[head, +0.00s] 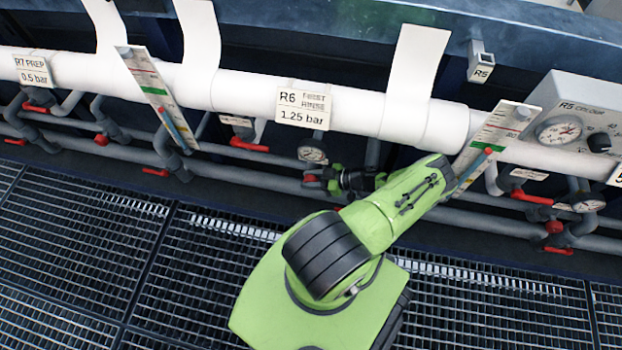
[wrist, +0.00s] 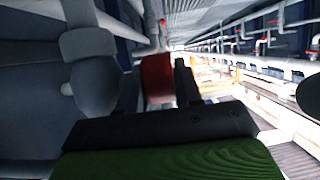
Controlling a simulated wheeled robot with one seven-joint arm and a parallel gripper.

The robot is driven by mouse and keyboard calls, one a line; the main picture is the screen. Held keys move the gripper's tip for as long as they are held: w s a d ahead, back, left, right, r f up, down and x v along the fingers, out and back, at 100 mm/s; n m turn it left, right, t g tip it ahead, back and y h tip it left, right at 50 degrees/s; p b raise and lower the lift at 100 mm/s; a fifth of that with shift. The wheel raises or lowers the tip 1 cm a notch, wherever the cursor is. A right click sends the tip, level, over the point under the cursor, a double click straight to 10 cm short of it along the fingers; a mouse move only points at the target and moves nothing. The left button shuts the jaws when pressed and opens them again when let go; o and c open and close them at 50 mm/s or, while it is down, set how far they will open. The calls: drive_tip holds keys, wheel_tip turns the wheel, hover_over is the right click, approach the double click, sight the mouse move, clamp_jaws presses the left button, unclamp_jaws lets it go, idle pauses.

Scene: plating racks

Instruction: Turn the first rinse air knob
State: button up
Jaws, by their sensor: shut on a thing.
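The white sign (head: 303,105) reads "R6 FIRST RINSE 1.25 bar" on the thick white pipe. Below it is a round pressure gauge (head: 312,152), its reading too small to tell. Under the gauge a small red knob (head: 311,182) sits at the grey pipework, partly covered by my gripper (head: 326,178). My gripper reaches in from the right and is shut on the red knob. In the wrist view the red knob (wrist: 157,78) stands at the black jaws, beside grey pipe fittings. How far the knob is turned cannot be told.
Red-handled valves (head: 249,145) line the grey pipes on both sides. A slanted level scale (head: 490,148) stands right of my arm, and another (head: 157,97) is at left. A grey R5 gauge box (head: 578,122) is at far right. Grating floor (head: 90,250) is clear in front.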

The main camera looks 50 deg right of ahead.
sight(316, 179)
drive_tip(key=shift+a+r+g+p, duration=0.1)
drive_tip(key=shift+r+g+p, duration=0.2)
drive_tip(key=shift+g+p, duration=0.75)
drive_tip(key=shift+f+g+h+p, duration=0.35)
drive_tip(key=shift+h+p, duration=0.15)
drive_tip(key=shift+p, duration=0.35)
drive_tip(key=o, duration=0.7)
drive_tip(key=p+v, duration=0.1)
drive_tip(key=v, duration=0.6)
drive_tip(key=shift+s+r, duration=0.15)
drive_tip(key=shift+r, duration=0.05)
